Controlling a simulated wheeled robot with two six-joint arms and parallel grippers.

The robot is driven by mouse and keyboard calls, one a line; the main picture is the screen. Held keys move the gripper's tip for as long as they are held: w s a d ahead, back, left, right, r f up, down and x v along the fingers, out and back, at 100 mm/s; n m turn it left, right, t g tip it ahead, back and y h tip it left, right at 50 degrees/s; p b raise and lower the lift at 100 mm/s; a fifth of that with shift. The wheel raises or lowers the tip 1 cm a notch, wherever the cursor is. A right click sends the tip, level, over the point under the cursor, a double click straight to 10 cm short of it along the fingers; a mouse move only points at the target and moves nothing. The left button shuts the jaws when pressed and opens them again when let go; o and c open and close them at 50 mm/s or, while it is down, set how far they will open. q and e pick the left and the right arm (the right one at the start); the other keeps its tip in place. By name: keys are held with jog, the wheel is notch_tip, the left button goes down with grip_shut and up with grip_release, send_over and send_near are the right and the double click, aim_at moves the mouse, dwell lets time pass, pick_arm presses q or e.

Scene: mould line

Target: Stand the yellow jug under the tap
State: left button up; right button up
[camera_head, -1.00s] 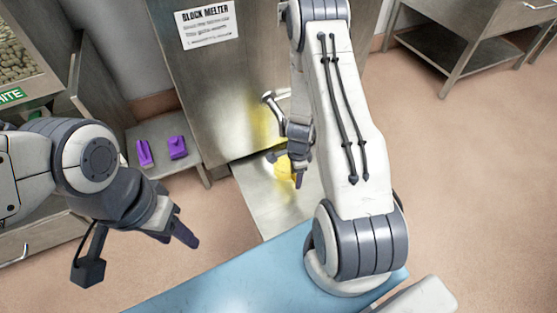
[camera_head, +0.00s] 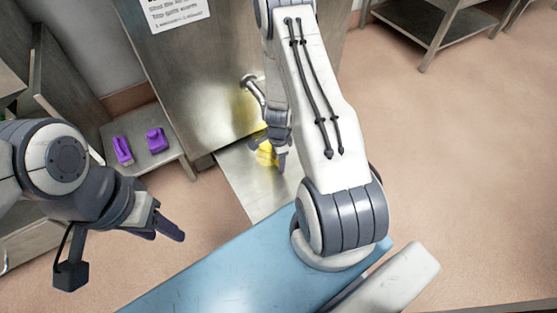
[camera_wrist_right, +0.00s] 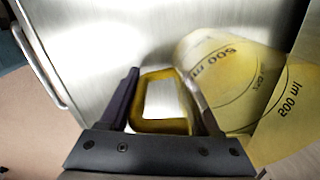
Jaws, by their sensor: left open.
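The yellow jug (camera_head: 266,156) is low in front of the steel block melter (camera_head: 190,75) in the head view, partly hidden by my right gripper (camera_head: 280,150). A metal tap (camera_head: 252,88) juts from the melter above and slightly left of it. In the right wrist view, the jug's yellow handle (camera_wrist_right: 142,120) lies between the fingers of my right gripper (camera_wrist_right: 165,105). I cannot tell whether they are closed on it. Yellow surfaces with 500 ml marks fill the right; one may be a reflection. My left gripper (camera_head: 165,230) is open and empty over the floor.
A steel plate (camera_head: 240,185) lies at the melter's foot, below the jug. Two purple objects, one (camera_head: 122,150) left of the other (camera_head: 157,140), sit on a low shelf (camera_head: 172,163). A blue surface (camera_head: 220,265) is nearest me. The floor at right is clear.

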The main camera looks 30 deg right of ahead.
jog(key=shift+o, duration=0.5)
jog(key=shift+r, duration=0.15)
notch_tip(320, 180, up, 12)
jog(key=p, duration=1.2)
jog(key=shift+s+r, duration=0.1)
